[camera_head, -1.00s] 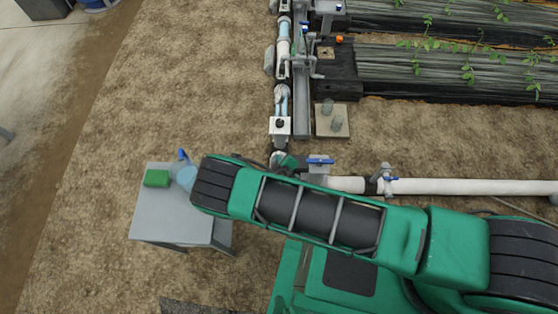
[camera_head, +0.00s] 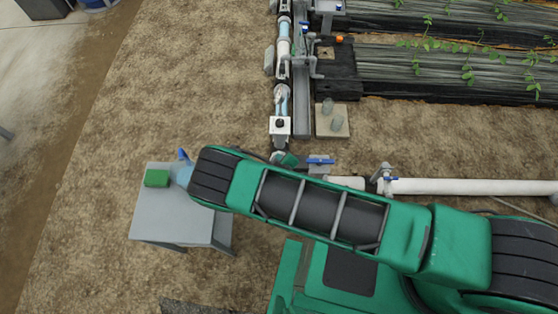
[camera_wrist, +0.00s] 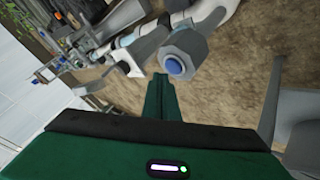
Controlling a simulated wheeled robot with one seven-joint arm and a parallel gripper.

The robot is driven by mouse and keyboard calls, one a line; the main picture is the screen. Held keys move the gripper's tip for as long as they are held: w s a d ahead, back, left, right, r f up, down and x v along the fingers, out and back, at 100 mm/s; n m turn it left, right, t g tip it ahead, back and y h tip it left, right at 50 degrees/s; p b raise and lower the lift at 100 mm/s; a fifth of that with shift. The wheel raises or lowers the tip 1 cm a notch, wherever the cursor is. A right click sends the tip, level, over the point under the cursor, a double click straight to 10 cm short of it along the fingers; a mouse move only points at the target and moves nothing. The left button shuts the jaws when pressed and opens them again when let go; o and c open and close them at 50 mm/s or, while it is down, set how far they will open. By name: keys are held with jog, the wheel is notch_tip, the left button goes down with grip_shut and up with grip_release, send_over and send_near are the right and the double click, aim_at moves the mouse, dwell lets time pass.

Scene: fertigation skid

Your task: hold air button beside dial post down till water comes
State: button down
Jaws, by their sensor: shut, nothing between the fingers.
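A round blue button (camera_wrist: 173,66) sits in a grey hexagonal housing (camera_wrist: 183,50) at the top middle of the wrist view. My gripper (camera_wrist: 161,78) is shut and empty, its green fingers just below and left of the button in the picture. I cannot tell whether the fingertips touch it. In the head view my arm hides most of this place, and a small green part shows by the lower end of the vertical pipe line (camera_head: 281,127). I cannot make out the dial post for sure. No running water shows.
A white pipe (camera_head: 470,187) with blue-handled valves runs right. A pale block (camera_head: 332,122) lies near the pipe line. Bare soil lies left of the pipes.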

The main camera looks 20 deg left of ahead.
jog(key=shift+r, duration=2.5)
